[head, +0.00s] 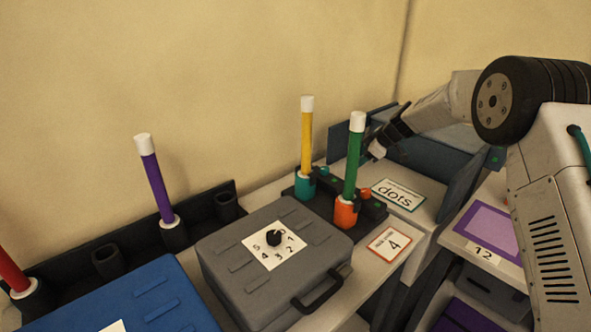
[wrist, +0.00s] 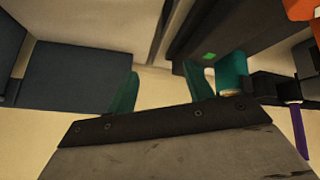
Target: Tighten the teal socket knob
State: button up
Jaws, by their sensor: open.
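The teal socket (head: 305,187) holds an upright yellow rod with a white tip (head: 306,140). The small teal knob (head: 323,170) shows just right of that socket, at the back of the dark rail. My gripper (head: 374,150) is to the right of the knob and above it, apart from it and empty. In the wrist view, my gripper's two teal fingers (wrist: 160,86) are spread apart with nothing between them. The teal socket (wrist: 233,72) appears just right of the right finger. I cannot clearly pick out the knob there.
An orange socket (head: 346,212) with a green rod (head: 354,160) stands in front of the teal one. A grey case (head: 225,250) with a numbered dial is at front left. A "dots" card (head: 399,195) lies right of the rail. A blue-grey bin (head: 425,155) stands behind.

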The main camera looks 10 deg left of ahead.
jog(key=g+y, duration=0.2)
send_near(325, 169)
jog(key=w, duration=0.1)
jog(key=x, duration=0.8)
jog(key=shift+s+a+f, duration=0.2)
jog(key=shift+s, duration=0.15)
